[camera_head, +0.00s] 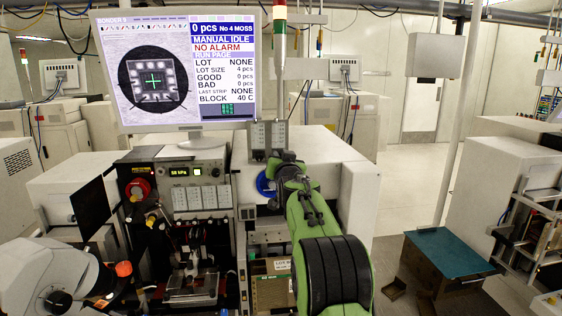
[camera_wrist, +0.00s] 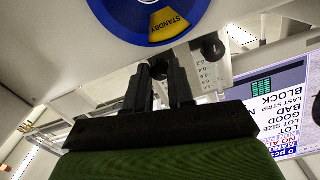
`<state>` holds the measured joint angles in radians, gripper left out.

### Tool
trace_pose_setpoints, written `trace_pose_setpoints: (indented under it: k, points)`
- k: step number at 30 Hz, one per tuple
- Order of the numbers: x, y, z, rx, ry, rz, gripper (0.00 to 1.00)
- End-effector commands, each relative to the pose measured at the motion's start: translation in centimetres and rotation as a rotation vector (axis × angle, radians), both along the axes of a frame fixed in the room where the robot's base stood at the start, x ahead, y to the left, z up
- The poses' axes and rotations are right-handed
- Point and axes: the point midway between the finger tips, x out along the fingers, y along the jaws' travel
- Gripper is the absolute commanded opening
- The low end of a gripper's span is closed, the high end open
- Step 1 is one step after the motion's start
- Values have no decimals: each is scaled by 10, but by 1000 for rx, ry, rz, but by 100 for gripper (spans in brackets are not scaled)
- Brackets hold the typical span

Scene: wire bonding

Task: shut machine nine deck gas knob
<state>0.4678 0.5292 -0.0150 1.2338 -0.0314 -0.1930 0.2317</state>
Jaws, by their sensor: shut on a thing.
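My gripper (camera_wrist: 159,72) is shut on a small dark knob at its fingertips in the wrist view; the fingers hide most of it. A second black knob (camera_wrist: 211,47) stands free beside it, on a pale panel with a printed scale (camera_wrist: 200,70). I cannot read a label saying which knob is the deck gas knob. In the head view my gripper (camera_head: 282,157) is at the lower edge of the grey gauge panel (camera_head: 268,134), right of the monitor's stand.
The monitor (camera_head: 182,70) reads MANUAL IDLE and NO ALARM. A blue disc (camera_head: 264,184) with a yellow STANDBY sector (camera_wrist: 170,25) is close to my gripper. A red knob (camera_head: 138,188) is on the machine's left. A teal-topped box (camera_head: 447,252) stands on the floor at right.

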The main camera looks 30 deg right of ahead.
Motion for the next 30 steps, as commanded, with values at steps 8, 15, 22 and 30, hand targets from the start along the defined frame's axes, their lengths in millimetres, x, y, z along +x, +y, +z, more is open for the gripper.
trace_pose_setpoints:
  k: [8,15,22,30]
  points:
    - [0,0,0,5,0,0,0]
    - [0,0,0,5,0,0,33]
    - [-1,0,0,4,-1,0,33]
    - [-45,22,-2,4,-2,0,33]
